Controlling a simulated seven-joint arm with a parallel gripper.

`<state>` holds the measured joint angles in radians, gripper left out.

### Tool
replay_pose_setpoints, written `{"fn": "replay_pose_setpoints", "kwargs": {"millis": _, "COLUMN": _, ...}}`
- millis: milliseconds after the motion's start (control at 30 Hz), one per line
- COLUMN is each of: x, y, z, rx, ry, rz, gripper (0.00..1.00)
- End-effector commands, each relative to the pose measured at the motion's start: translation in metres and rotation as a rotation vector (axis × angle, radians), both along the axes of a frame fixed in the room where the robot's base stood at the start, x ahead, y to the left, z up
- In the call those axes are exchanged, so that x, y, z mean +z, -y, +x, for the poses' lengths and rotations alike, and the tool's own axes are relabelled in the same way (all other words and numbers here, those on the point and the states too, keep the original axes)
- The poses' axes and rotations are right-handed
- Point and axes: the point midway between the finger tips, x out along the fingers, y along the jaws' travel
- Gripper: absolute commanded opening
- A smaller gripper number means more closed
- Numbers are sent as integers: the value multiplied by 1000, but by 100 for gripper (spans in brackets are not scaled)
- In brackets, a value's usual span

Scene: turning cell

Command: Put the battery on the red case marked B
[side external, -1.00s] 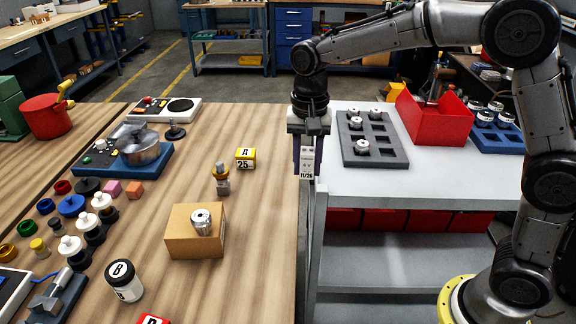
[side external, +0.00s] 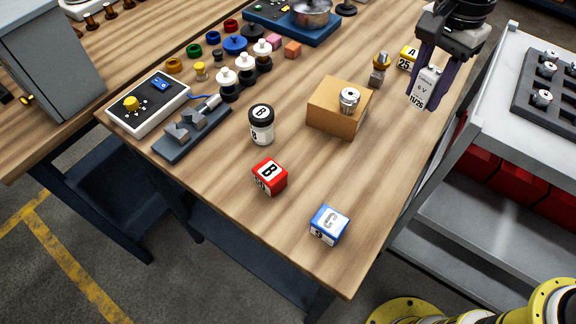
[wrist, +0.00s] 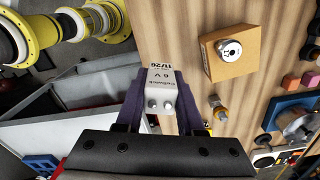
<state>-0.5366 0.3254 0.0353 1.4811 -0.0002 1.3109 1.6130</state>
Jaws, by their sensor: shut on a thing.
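The battery (side external: 423,90) is a white block printed "6 V" and "11/26". My gripper (side external: 428,85) is shut on it, with a dark purple finger on each side, and holds it over the right edge of the wooden table. The battery also shows in the wrist view (wrist: 161,88), between the fingers, with two round studs on its near end. The red case marked B (side external: 269,177) sits on the table near its front, well to the lower left of my gripper. It is not visible in the wrist view.
A blue case marked C (side external: 328,226) sits right of the red case. A jar marked B (side external: 261,124) and a cardboard box (side external: 338,108) with a metal part on top stand behind. A yellow case marked 25 (side external: 408,58) is beside my gripper. Bare wood surrounds the red case.

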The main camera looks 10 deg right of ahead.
Motion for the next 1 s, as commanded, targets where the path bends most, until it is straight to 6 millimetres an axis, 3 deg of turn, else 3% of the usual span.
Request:
{"fn": "replay_pose_setpoints", "kwargs": {"millis": 33, "x": 3, "y": -27, "z": -11, "rx": 35, "ry": 3, "rz": 2, "gripper": 0}}
{"fn": "replay_pose_setpoints", "kwargs": {"millis": 200, "x": 9, "y": -90, "z": -48, "rx": 147, "ry": 11, "rz": 8, "gripper": 0}}
{"fn": "replay_pose_setpoints", "kwargs": {"millis": 333, "x": 9, "y": -120, "z": -71, "rx": 232, "ry": 14, "rz": 10, "gripper": 0}}
{"fn": "replay_pose_setpoints", "kwargs": {"millis": 500, "x": 5, "y": -137, "z": -88, "rx": 285, "ry": 9, "rz": 8, "gripper": 0}}
{"fn": "replay_pose_setpoints", "kwargs": {"millis": 667, "x": -4, "y": -154, "z": -79, "rx": 292, "ry": 8, "rz": 6, "gripper": 0}}
{"fn": "replay_pose_setpoints", "kwargs": {"millis": 1000, "x": -32, "y": -202, "z": -40, "rx": 291, "ry": 8, "rz": 7, "gripper": 0}}
